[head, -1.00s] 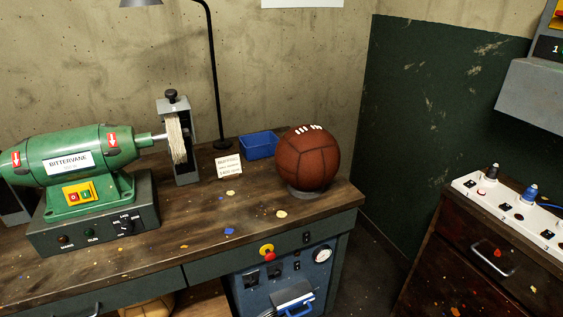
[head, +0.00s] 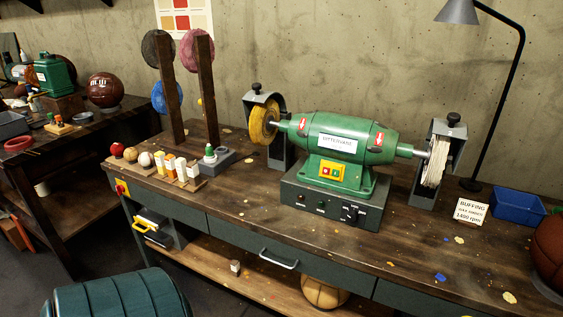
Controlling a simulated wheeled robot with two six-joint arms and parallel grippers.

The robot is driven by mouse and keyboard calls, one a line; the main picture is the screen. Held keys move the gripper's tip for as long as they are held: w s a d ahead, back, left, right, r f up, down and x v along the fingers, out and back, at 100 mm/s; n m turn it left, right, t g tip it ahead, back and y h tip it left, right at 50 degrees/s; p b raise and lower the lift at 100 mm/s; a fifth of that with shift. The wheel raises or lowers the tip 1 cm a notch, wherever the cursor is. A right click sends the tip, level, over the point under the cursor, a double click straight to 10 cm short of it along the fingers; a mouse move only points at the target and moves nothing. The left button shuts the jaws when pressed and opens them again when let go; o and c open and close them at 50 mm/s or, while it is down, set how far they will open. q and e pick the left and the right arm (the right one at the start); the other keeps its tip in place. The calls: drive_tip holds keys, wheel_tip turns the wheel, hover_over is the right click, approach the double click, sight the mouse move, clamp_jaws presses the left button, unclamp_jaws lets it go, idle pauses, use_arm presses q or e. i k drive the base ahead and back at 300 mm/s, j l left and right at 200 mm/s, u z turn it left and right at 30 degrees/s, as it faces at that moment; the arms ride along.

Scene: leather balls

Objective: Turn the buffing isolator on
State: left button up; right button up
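A small red and yellow switch (head: 121,188), which looks like the isolator, is on the left front end of the buffing bench (head: 400,262). It is too small to tell its setting. The green buffing machine (head: 335,150) stands on the bench with a yellow wheel (head: 262,120) on its left and a pale wheel (head: 434,165) on its right. Its body has a red and green button plate (head: 332,171), and its dark base has knobs. Neither of my grippers is in view.
A green ribbed rounded object (head: 115,298) stands in front of the bench at lower left. A rack of small coloured pieces (head: 165,168) sits near the bench's left edge. Another bench (head: 60,150) stands further left. Dark floor shows between the benches.

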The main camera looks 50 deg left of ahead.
sight(120, 188)
drive_tip(key=u, duration=2.75)
